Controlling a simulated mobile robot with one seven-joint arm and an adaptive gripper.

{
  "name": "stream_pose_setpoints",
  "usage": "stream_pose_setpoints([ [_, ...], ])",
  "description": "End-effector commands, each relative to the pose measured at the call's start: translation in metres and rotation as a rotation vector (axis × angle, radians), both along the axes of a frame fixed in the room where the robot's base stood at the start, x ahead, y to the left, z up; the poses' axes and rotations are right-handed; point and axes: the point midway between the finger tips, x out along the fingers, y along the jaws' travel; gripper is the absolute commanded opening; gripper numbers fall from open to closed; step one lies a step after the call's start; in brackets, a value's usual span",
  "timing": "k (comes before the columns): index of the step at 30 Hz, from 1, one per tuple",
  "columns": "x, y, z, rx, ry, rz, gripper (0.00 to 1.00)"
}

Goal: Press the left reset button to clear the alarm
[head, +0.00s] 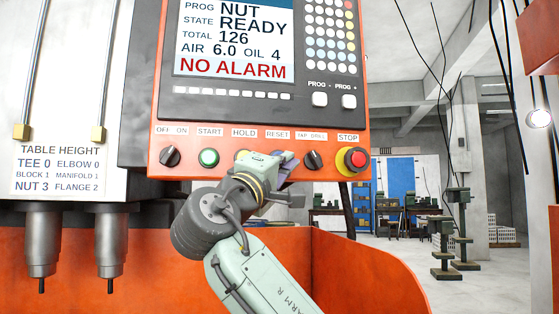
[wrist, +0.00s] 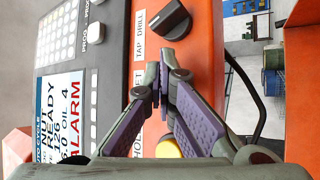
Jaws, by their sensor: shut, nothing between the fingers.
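The orange control panel (head: 225,135) carries one RESET label (head: 277,134) in the head view. The button below that label is hidden by my gripper (head: 284,163), so I cannot tell its state. In the wrist view my gripper (wrist: 157,78) is shut and empty, its tips in front of the panel face beside the TAP DRILL knob (wrist: 172,18). I cannot tell whether the tips touch the button. The screen (head: 230,45) reads READY and, in red, NO ALARM.
The green START button (head: 209,158) and OFF/ON knob (head: 170,156) are left of my gripper. The yellow HOLD button (wrist: 168,149) is partly hidden by the fingers. The TAP DRILL knob also shows in the head view (head: 313,160), with the red STOP button (head: 357,159) farther right.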

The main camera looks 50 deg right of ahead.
Motion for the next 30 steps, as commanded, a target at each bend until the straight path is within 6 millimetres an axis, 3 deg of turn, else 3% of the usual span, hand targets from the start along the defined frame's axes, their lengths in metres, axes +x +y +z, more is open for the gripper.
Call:
stream_pose_setpoints([
  [19, -0.013, 0.011, -0.001, -0.001, -0.001, 0.0, 0.0],
  [30, -0.042, 0.031, -0.003, 0.0, -0.002, 0.001, 0.0],
])
